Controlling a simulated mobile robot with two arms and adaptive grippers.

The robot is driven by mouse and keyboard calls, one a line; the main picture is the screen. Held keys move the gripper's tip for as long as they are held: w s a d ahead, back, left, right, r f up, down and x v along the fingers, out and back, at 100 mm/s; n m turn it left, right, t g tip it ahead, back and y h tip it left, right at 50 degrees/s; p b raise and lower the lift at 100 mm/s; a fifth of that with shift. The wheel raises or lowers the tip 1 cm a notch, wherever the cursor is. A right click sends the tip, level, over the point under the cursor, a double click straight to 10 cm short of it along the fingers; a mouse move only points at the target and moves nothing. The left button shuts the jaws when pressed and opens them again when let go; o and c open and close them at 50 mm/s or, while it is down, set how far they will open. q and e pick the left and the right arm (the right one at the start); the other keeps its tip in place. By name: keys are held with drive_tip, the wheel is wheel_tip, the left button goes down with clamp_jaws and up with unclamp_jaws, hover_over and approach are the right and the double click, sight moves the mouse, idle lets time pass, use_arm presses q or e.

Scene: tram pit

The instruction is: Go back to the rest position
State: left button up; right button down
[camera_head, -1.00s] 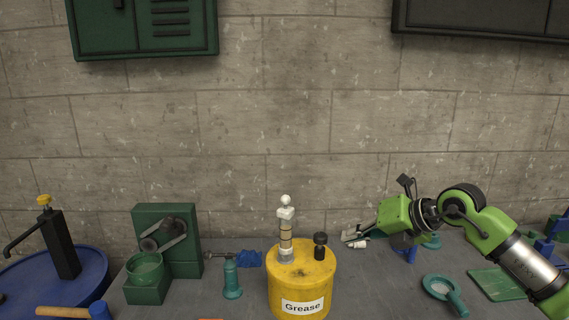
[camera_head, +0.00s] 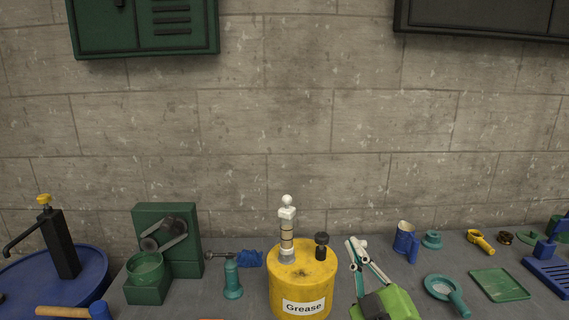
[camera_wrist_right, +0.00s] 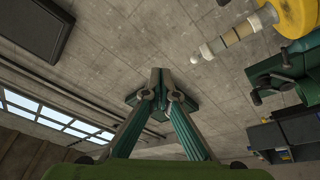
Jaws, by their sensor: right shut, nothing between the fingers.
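My right gripper (camera_head: 357,246) shows at the lower middle right of the head view, just right of the yellow grease drum (camera_head: 302,307). Its green body is at the bottom edge and its fingers point up toward the wall. The fingertips are together with nothing between them, and they also show closed in the right wrist view (camera_wrist_right: 160,84). The gripper stands apart from the white and brass pump fitting (camera_head: 287,229) on top of the drum. My left gripper is in neither view.
Several tools lie on the grey bench: a blue mug (camera_head: 405,245), a teal magnifier-like tool (camera_head: 444,290), a green tray (camera_head: 498,285) and a teal bottle (camera_head: 232,281). A green machine (camera_head: 167,222) and a blue drum with a black pump (camera_head: 58,240) stand left. A block wall closes the back.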

drive_tip(key=s+d+f+m+g+h, duration=0.2)
drive_tip(key=s+d+f+m+g, duration=0.15)
drive_tip(key=f, duration=0.35)
drive_tip(key=s+d+f+m+g+h, duration=0.1)
drive_tip(key=s+d+f+m+g, duration=0.15)
drive_tip(key=s+f, duration=0.4)
drive_tip(key=s+d+f+m+g+h, duration=0.2)
drive_tip(key=f+g, duration=0.1)
drive_tip(key=f, duration=0.6)
drive_tip(key=s+a+f+g+y, duration=0.1)
drive_tip(key=s+f+g, duration=0.35)
drive_tip(key=s, duration=0.65)
drive_tip(key=s+a+f+g+y, duration=0.1)
drive_tip(key=s+f+g, duration=0.4)
drive_tip(key=s, duration=0.5)
wheel_tip(320, 180, down, 30)
drive_tip(key=s+b, duration=0.2)
drive_tip(key=b, duration=0.1)
drive_tip(key=s+d+f+g+b, duration=0.1)
drive_tip(key=s+d+f+b, duration=0.1)
drive_tip(key=s+f, duration=1.5)
drive_tip(key=shift+d+f+h, duration=0.3)
drive_tip(key=shift+d+f, duration=0.1)
drive_tip(key=shift+f, duration=0.4)
